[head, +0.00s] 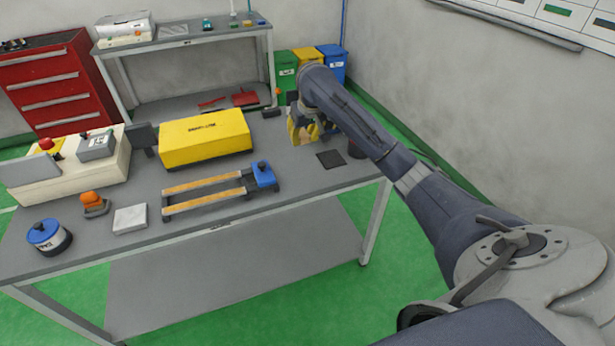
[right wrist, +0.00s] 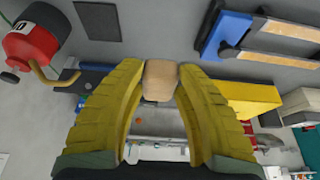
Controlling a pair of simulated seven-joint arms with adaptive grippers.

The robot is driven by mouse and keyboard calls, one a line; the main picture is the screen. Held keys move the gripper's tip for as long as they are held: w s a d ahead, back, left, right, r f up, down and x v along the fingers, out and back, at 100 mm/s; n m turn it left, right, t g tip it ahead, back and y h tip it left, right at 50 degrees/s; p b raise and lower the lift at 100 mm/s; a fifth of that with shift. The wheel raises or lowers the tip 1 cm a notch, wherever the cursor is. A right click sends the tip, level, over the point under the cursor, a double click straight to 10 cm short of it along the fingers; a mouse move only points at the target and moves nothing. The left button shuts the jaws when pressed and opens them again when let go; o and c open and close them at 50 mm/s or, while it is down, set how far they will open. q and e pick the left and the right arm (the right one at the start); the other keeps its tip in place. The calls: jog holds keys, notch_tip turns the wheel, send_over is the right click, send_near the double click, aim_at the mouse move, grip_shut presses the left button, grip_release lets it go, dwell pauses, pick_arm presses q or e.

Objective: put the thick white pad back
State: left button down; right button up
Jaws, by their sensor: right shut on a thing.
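A flat, square whitish pad (head: 130,218) lies on the grey workbench (head: 215,228), left of the frame with orange bars in the head view. I cannot tell if it is the task's thick white pad. My right gripper (head: 305,126), with yellow fingers, is over the bench's far right part. In the right wrist view the right gripper (right wrist: 160,82) is shut on a small beige block (right wrist: 160,72), held between its fingertips. The block is hidden in the head view. My left gripper is not in view.
A yellow box (head: 205,138) stands at the bench's middle back, left of the right gripper. A blue-ended frame with orange bars (head: 205,186) lies in front of it. A dark square plate (head: 330,158) lies near the right edge. A blue-topped tin (head: 48,237) stands front left.

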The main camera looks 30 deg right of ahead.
aim_at(303, 179)
notch_tip(303, 179, down, 17)
dwell(0.7)
jog(key=shift+f, duration=0.1)
jog(key=o, duration=1)
jog(key=shift+o, duration=0.2)
jog(key=shift+r, duration=0.4)
jog(key=v, duration=1.1)
jog(key=shift+s+r, duration=0.2)
